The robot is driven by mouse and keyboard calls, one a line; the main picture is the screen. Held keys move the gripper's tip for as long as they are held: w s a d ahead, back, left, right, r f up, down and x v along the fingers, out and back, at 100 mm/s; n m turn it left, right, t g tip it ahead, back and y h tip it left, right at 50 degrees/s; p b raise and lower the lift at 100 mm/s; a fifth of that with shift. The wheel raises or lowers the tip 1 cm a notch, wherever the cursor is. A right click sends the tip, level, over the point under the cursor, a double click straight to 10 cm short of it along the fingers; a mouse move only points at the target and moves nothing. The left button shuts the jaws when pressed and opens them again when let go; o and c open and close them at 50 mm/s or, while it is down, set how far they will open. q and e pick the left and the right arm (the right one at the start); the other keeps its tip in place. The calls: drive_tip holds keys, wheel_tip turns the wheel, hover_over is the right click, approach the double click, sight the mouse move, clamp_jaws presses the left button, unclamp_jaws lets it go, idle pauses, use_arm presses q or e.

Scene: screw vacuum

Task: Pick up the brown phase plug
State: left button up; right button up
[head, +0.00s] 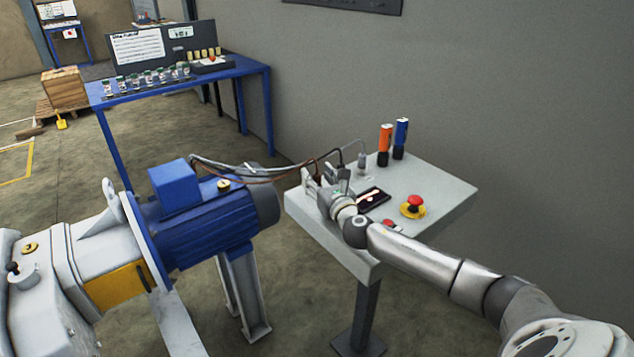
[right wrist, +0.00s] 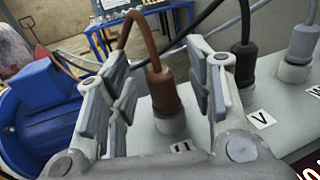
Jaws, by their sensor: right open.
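The brown phase plug (right wrist: 164,90) stands upright in a light socket on the table in the right wrist view, with its brown cable arching up and left from its top. My right gripper (right wrist: 155,62) is open, with one finger on each side of the plug; a gap shows on its left, and I cannot tell whether the right finger touches it. In the head view my right gripper (head: 325,184) is at the table's left part and largely hides the plug. My left gripper is not in view.
A black plug (right wrist: 243,62) and a grey plug (right wrist: 302,45) stand to the right of the brown one. The light table (head: 440,184) also bears a red stop button (head: 415,202), a dark device (head: 373,199) and two cylinders at the back. A blue motor (head: 205,225) stands left.

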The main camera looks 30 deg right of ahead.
drive_tip(key=shift+w+d, duration=0.1)
drive_tip(key=shift+w, duration=0.5)
drive_tip(key=shift+c, duration=0.2)
drive_tip(key=c, duration=1)
clamp_jaws()
drive_tip(key=shift+r, duration=0.2)
